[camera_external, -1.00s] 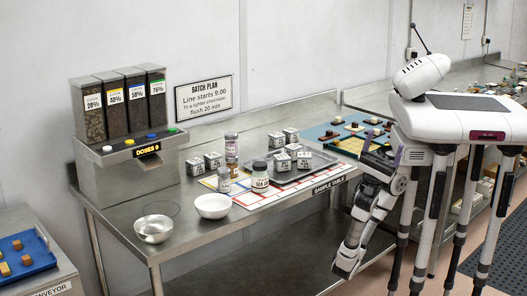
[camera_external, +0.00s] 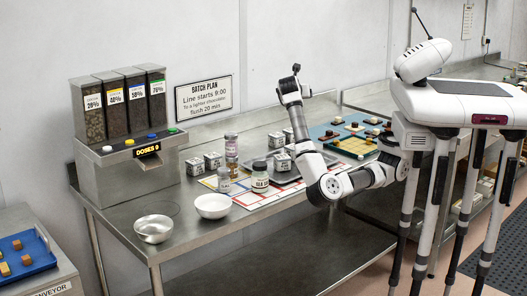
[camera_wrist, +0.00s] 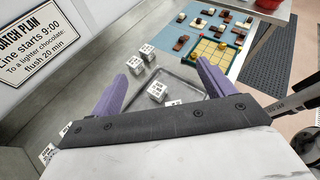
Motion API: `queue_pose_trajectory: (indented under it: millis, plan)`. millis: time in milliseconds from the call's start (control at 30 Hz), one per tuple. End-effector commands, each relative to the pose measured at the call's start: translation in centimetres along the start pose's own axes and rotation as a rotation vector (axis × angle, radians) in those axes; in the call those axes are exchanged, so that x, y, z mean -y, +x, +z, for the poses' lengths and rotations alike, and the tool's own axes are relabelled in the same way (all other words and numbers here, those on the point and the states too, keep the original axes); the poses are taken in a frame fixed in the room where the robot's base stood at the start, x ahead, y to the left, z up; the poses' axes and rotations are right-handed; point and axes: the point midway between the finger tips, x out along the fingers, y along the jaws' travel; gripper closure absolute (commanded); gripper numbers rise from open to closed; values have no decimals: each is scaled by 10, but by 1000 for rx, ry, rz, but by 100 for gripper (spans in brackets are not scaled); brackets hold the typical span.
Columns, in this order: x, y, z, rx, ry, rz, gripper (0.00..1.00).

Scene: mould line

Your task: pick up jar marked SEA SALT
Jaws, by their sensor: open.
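The jar that appears to be marked SEA SALT (camera_external: 260,178) is a short jar with a dark lid and a white label, its print small. It stands upright on the sample table's white sheet in the external view. I do not make it out in the wrist view. My gripper (camera_external: 292,82) is raised high above the back of the table, up and to the right of the jar and well apart from it. In the wrist view my gripper (camera_wrist: 162,70) shows two purple fingers spread apart, with nothing between them.
A white bowl (camera_external: 212,206), a metal bowl (camera_external: 154,229) and a dispenser (camera_external: 130,181) are left. A blue board (camera_external: 322,131) lies beyond.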

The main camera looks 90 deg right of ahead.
Motion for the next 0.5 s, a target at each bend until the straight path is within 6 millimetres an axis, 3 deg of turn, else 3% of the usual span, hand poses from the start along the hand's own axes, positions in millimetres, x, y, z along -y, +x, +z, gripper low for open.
queue_pose_trajectory:
  millis: [33,100,200,333,500]
  plan:
    - [-26,4,-16,-157,-33,63,19]
    - [-58,0,-48,-369,-85,143,19]
    - [-94,-25,-91,-645,-173,247,19]
    - [-116,-71,-130,-917,-287,346,19]
    - [-123,-109,-152,-1085,-374,406,19]
